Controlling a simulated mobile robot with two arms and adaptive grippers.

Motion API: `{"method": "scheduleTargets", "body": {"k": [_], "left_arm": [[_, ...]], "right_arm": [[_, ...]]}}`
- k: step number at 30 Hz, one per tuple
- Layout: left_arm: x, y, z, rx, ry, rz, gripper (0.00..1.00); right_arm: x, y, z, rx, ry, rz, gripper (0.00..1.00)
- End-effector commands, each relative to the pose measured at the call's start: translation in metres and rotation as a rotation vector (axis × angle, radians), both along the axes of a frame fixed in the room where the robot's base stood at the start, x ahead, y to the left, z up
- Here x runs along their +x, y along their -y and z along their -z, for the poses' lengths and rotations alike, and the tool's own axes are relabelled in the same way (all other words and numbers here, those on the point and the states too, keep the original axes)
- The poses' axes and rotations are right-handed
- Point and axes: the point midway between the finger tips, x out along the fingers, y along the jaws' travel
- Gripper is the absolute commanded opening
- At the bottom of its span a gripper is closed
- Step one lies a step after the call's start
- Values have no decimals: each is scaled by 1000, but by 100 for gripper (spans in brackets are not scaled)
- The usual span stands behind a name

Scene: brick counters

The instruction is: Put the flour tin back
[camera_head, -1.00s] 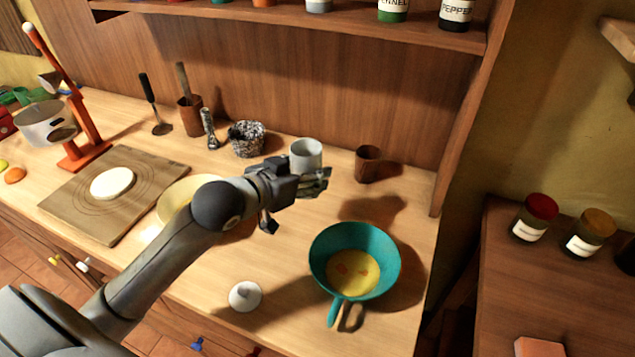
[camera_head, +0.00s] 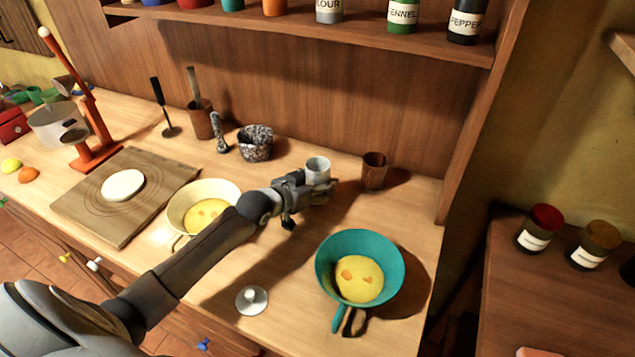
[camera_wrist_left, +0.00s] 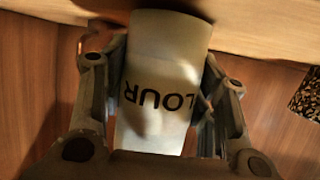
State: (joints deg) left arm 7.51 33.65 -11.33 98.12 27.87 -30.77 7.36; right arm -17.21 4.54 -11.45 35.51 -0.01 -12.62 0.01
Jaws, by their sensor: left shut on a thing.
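My left gripper (camera_head: 318,192) is shut on a pale grey-white tin (camera_head: 317,168), upright and open-topped, over the back part of the counter. In the left wrist view the tin (camera_wrist_left: 163,75) sits between both fingers, its dark letters "LOUR" upside down. I cannot tell whether its base touches the counter. A white lid with a knob (camera_head: 252,299) lies near the front of the counter. My right gripper is not in view.
A brown cup (camera_head: 374,171) stands just right of the tin, and a speckled pot (camera_head: 256,143) to its left. A teal pan (camera_head: 327,290) and a cream pan (camera_head: 232,190) are nearer the front. The shelf (camera_head: 420,42) overhangs the back, holding several jars.

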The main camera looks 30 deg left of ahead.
Motion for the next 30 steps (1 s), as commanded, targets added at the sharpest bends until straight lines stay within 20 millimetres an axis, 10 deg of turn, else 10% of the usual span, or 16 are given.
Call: {"method": "scheduleTargets", "body": {"k": [13,14,18,30], "left_arm": [[0,0,7,1,5,1,20],[0,0,7,1,2,1,57],[0,0,7,1,2,1,75],[-1,0,3,1,3,-1,75]], "right_arm": [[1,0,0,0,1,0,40],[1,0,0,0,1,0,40],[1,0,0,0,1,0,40],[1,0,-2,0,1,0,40]]}}
